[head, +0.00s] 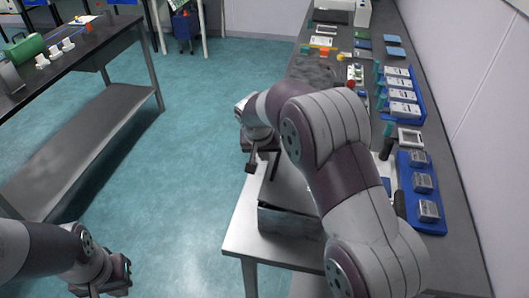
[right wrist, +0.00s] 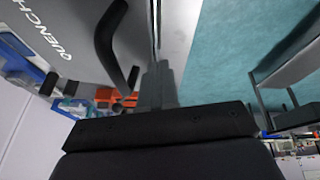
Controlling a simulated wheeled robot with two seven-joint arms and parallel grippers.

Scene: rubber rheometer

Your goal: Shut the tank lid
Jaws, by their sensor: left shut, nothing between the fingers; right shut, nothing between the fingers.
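The quench tank (head: 285,196) is a grey metal box at the near left edge of the right-hand bench, largely hidden under my right arm. In the right wrist view a grey panel lettered "QUENCH" (right wrist: 35,35) carries a black curved handle (right wrist: 106,42). I cannot tell from these views how far the lid is open. My right gripper (head: 256,160) is shut and empty at the tank's left side; in the right wrist view its fingers (right wrist: 157,85) are just right of the handle, apparently not around it. My left gripper (head: 112,282) is shut and empty, low over the floor at the lower left.
A blue tray (head: 437,225) with several metal blocks and another blue rack (head: 416,114) with white-grey blocks lie along the bench's wall side. A second bench (head: 75,62) with cups and a green case stands at left. Open floor lies between the benches.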

